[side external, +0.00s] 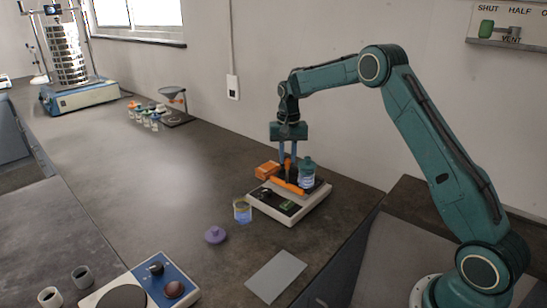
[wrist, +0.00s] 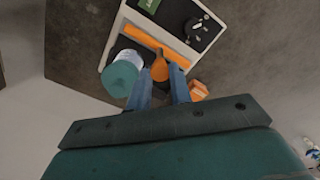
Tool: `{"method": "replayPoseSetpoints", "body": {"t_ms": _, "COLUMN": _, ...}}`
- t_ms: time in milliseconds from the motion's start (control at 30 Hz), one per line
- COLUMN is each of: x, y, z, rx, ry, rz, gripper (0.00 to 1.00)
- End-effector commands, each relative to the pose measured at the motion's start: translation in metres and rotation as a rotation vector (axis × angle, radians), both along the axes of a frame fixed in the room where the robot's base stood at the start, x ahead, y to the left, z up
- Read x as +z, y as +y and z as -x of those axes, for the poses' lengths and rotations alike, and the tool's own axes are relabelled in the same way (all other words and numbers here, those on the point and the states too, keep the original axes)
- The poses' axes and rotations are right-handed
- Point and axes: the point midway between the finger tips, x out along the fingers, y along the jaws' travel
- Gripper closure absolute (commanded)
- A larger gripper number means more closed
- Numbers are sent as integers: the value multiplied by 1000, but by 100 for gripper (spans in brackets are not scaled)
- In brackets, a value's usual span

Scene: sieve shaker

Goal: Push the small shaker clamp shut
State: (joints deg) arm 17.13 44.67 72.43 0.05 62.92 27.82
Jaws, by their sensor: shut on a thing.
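The small shaker (side external: 318,201) is a low white box with a dark platform, a green display and a black knob (wrist: 193,27). Its orange clamp bar (side external: 287,187) lies across the platform; it also shows in the wrist view (wrist: 140,37). An orange rounded clamp handle (wrist: 160,69) sits between my blue fingers. My gripper (side external: 288,163) points down over the platform and is shut on this handle; the fingers hide part of it. A bottle with a teal lid (side external: 306,162) stands on the platform right beside the fingers. I cannot tell whether the clamp is fully shut.
An orange box (side external: 267,169) lies close behind the shaker. A yellowish jar (side external: 242,211), a purple lid (side external: 215,235) and a grey plate (side external: 276,276) lie in front. A blue-and-white hotplate (side external: 165,283) is at the near edge.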

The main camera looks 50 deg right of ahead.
Motion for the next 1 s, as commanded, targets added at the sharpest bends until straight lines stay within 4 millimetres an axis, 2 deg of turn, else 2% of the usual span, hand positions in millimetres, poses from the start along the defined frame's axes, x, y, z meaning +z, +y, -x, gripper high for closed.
{"method": "replayPoseSetpoints", "body": {"t_ms": 200, "x": 1, "y": -25, "z": 0, "rx": -3, "ry": -1, "rz": 0, "gripper": 100}}
{"method": "replayPoseSetpoints", "body": {"t_ms": 467, "x": 1, "y": -27, "z": 0, "rx": -2, "ry": -2, "rz": 1, "gripper": 100}}
{"method": "replayPoseSetpoints", "body": {"t_ms": 500, "x": 1, "y": -27, "z": 0, "rx": -2, "ry": -2, "rz": 1, "gripper": 75}}
{"method": "replayPoseSetpoints", "body": {"t_ms": 600, "x": 1, "y": -27, "z": 0, "rx": -2, "ry": -2, "rz": 1, "gripper": 57}}
{"method": "replayPoseSetpoints", "body": {"t_ms": 1000, "x": 3, "y": -26, "z": 0, "rx": 0, "ry": -1, "rz": 0, "gripper": 57}}
